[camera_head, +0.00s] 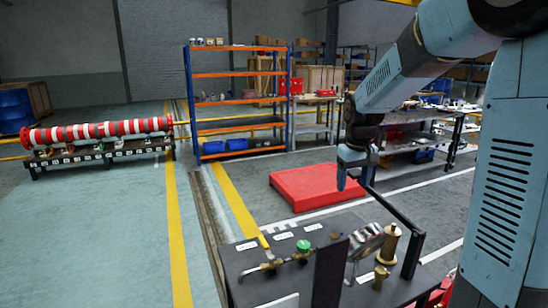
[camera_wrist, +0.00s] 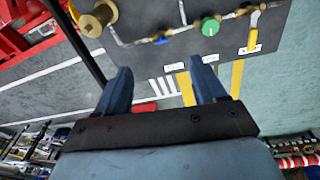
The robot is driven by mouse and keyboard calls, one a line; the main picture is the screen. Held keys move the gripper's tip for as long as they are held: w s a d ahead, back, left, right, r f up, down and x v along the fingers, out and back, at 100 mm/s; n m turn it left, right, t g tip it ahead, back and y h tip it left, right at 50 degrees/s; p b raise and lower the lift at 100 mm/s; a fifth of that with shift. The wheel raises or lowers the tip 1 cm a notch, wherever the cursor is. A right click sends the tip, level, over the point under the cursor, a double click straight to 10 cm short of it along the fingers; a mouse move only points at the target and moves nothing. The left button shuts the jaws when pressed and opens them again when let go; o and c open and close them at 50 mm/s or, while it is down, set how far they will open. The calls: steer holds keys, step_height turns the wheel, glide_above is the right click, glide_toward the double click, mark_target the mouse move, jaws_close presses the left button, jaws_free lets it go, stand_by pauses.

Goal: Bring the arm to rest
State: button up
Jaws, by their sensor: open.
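My arm reaches in from the right of the head view and bends down, with my gripper (camera_head: 348,178) at its end behind and above the dark pumpset bench (camera_head: 240,268). In the wrist view my gripper (camera_wrist: 165,90) shows two blue fingers spread apart with nothing between them. The bench carries a pipe with a green knob (camera_head: 304,246) and brass fittings (camera_head: 390,243). The green knob (camera_wrist: 210,27) and a brass fitting (camera_wrist: 97,19) also show at the top of the wrist view, apart from the fingers.
A black upright frame (camera_head: 412,245) rises from the bench close to my arm. A red platform (camera_head: 310,186) lies on the floor behind. Orange shelving (camera_head: 238,100) and a rack of red-and-white pipes (camera_head: 100,132) stand farther back. The left floor is clear.

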steer(key=s+r+m+t, duration=0.1)
steer(key=s+r+t, duration=0.1)
steer(key=s, duration=1.1)
steer(key=s+r+m+t, duration=0.2)
steer(key=s+r, duration=0.3)
steer(key=s, duration=0.9)
steer(key=shift+d+r, duration=0.2)
steer(key=shift+d, duration=0.1)
